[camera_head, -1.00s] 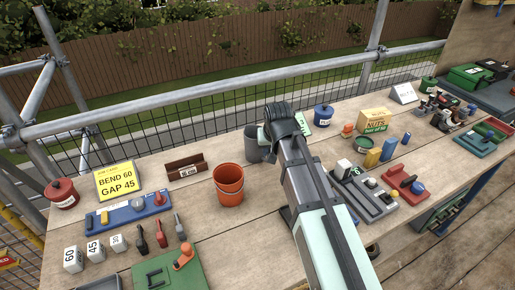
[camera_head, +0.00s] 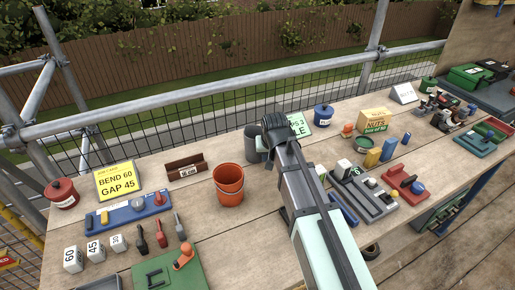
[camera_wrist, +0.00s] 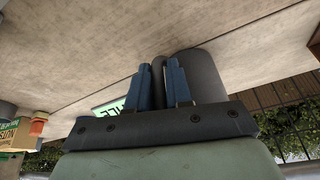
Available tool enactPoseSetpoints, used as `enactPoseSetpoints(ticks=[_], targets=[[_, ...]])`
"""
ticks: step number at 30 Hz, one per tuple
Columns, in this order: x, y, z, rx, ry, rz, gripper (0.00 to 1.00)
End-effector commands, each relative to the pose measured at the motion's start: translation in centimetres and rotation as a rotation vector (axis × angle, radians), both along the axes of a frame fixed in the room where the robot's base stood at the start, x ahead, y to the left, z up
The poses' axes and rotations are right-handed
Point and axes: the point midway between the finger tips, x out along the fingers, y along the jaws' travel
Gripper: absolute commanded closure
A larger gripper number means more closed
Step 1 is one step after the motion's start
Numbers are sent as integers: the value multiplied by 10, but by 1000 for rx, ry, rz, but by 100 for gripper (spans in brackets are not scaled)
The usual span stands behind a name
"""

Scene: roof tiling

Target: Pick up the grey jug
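The grey jug (camera_head: 250,144) stands upright on the bench, right of the orange buckets, its right side hidden behind my gripper (camera_head: 270,128). In the wrist view the jug (camera_wrist: 207,76) is a smooth dark grey body just beyond and right of my gripper (camera_wrist: 161,78). The two blue fingers are a small way apart, with a narrow grey part, seemingly the jug's handle, showing between them. I cannot tell whether the fingers press on it or only stand around it.
A green sign (camera_head: 299,125), a blue lidded pot (camera_head: 323,115) and a NUTS box (camera_head: 374,120) stand to the right. A scaffold rail runs behind.

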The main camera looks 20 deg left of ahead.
Motion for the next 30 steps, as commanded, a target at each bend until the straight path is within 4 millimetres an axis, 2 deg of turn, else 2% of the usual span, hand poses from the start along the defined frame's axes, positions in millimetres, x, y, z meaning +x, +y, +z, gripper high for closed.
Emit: enactPoseSetpoints(ticks=[3,22,30], targets=[[0,0,0,0,0,0,100],[0,0,2,0,-1,0,100],[1,0,13,1,-2,0,100]])
